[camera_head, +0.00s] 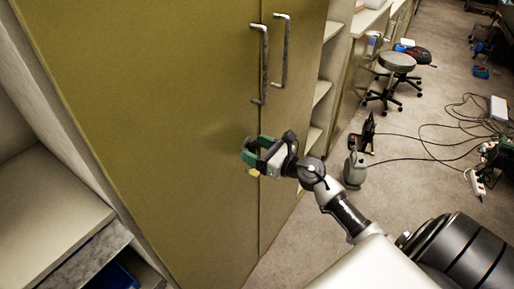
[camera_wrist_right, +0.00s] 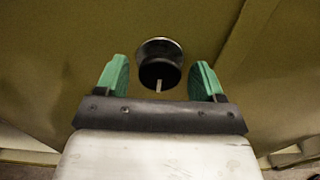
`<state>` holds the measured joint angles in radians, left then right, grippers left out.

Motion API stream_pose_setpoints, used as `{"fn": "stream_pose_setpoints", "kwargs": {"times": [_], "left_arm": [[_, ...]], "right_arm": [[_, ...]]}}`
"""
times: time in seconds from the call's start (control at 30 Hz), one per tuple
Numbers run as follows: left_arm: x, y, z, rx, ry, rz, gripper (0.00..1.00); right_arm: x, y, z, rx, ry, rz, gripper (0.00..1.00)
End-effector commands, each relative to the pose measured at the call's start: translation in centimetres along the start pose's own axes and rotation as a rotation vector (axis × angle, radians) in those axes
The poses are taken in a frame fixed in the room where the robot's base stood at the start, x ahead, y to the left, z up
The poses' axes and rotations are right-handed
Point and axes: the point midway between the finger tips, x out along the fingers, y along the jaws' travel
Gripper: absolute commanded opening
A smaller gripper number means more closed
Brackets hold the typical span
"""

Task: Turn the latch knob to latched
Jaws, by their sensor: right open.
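The latch knob (camera_wrist_right: 160,72) is a dark round knob on a shiny metal base, with a pale mark on its face that points down in the wrist view. It sits on the olive cabinet door (camera_head: 170,110). My right gripper (camera_head: 254,157) is in front of the door, below the handles, and hides the knob in the head view. In the wrist view its two green fingers (camera_wrist_right: 162,80) are open, one on each side of the knob, with gaps on both sides. My left gripper is not in view.
Two metal bar handles, the left one (camera_head: 265,65) and the right one (camera_head: 281,52), stand out from the doors above my right gripper. Open shelves (camera_head: 322,92) are to the right. A stool (camera_head: 397,62) and cables lie farther off on the carpet.

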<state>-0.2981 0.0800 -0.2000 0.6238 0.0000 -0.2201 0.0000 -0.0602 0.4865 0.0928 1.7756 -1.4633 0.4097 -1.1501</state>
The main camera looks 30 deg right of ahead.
Motion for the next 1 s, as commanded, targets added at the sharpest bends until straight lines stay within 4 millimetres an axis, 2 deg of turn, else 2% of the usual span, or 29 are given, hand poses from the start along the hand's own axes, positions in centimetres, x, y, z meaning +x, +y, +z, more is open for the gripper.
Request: {"fn": "stream_pose_setpoints", "kwargs": {"times": [0.17, 0.4, 0.5, 0.77, 1.0], "left_arm": [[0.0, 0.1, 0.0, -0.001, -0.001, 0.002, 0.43], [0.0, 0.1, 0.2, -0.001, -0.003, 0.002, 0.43], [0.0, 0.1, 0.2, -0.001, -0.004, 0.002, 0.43], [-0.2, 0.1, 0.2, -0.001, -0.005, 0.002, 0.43], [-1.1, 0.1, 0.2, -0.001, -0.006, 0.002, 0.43]], "right_arm": [[0.0, 0.0, -0.1, 0.000, 0.001, 0.000, 0.68], [0.0, 0.0, 0.0, 0.000, 0.001, 0.000, 0.32], [0.0, 0.0, 0.0, 0.000, 0.001, 0.000, 0.21], [-0.1, 0.0, 0.0, 0.032, 0.002, 0.000, 0.21], [-0.1, 0.1, 0.1, 0.162, 0.003, 0.001, 0.21]]}}
